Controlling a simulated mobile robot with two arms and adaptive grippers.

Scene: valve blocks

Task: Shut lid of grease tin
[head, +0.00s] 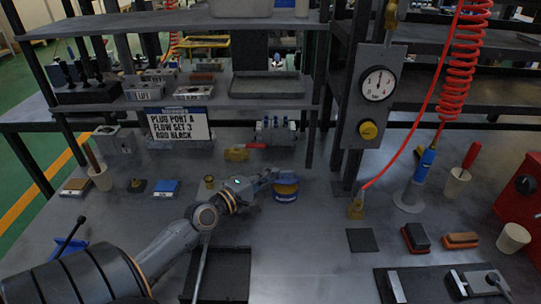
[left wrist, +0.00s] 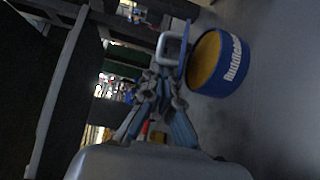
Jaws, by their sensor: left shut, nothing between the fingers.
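The grease tin (head: 285,196) is a short round blue tin on the bench, just right of my left gripper. Its orange-brown grease shows at the top. In the left wrist view the tin (left wrist: 237,66) has white lettering on its side and its open mouth shows. A thin blue edge (left wrist: 186,46) beside the mouth looks like the raised lid, seen nearly edge-on. My left gripper (head: 268,175) is shut and empty, with its fingertips (left wrist: 172,48) close to that edge. I cannot tell whether they touch. My right gripper is not in view.
A small brass piece (head: 209,182) stands left of my left gripper. A yellow-and-red tool (head: 240,153) and a valve block (head: 275,131) lie behind. A dark tray (head: 222,275) is in front. A gauge post (head: 375,90) stands right.

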